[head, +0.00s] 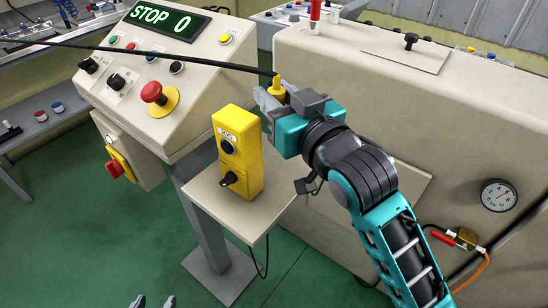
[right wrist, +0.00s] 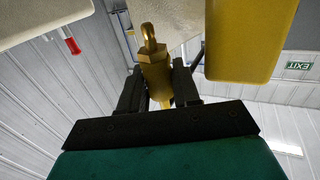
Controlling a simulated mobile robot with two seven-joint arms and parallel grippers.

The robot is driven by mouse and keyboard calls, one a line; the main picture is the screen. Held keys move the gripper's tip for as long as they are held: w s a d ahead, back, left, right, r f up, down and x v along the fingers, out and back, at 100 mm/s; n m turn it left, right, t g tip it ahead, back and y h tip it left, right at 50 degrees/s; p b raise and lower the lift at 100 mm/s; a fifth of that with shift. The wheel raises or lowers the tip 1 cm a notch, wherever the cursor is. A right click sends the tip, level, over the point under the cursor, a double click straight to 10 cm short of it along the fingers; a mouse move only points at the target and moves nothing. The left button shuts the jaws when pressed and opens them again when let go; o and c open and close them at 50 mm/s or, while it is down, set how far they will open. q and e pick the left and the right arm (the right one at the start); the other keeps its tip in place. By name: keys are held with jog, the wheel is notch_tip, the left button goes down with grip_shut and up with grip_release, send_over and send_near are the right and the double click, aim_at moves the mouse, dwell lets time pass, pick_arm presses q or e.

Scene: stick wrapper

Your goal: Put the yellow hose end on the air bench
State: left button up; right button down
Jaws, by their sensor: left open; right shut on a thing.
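A yellow hose end (head: 276,87) on a long dark hose (head: 150,52) is at my right gripper (head: 273,98). In the right wrist view a brass-yellow fitting (right wrist: 156,68) with a loop on top sits between the two dark fingers, which are shut on it. My right gripper holds it above and right of a yellow control box (head: 236,158), in front of a large beige bench (head: 340,70). Which surface is the air bench is not labelled. My left gripper (head: 153,302) shows only its fingertips at the bottom edge, apart and empty.
A sloped console (head: 195,60) with a STOP display and red mushroom button (head: 152,93) stands left. The yellow box stands on a small shelf (head: 210,197). A gauge (head: 498,195) and brass valve (head: 466,238) are at the right. Green floor (head: 80,220) is open at lower left.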

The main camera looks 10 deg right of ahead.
notch_tip(320, 180, down, 11)
jog(key=shift+f+b, duration=0.2)
jog(key=shift+b, duration=1.05)
jog(key=shift+f, duration=0.3)
jog(key=shift+f, duration=0.1)
jog(key=shift+f, duration=0.15)
jog(key=c, duration=1.1)
grip_release()
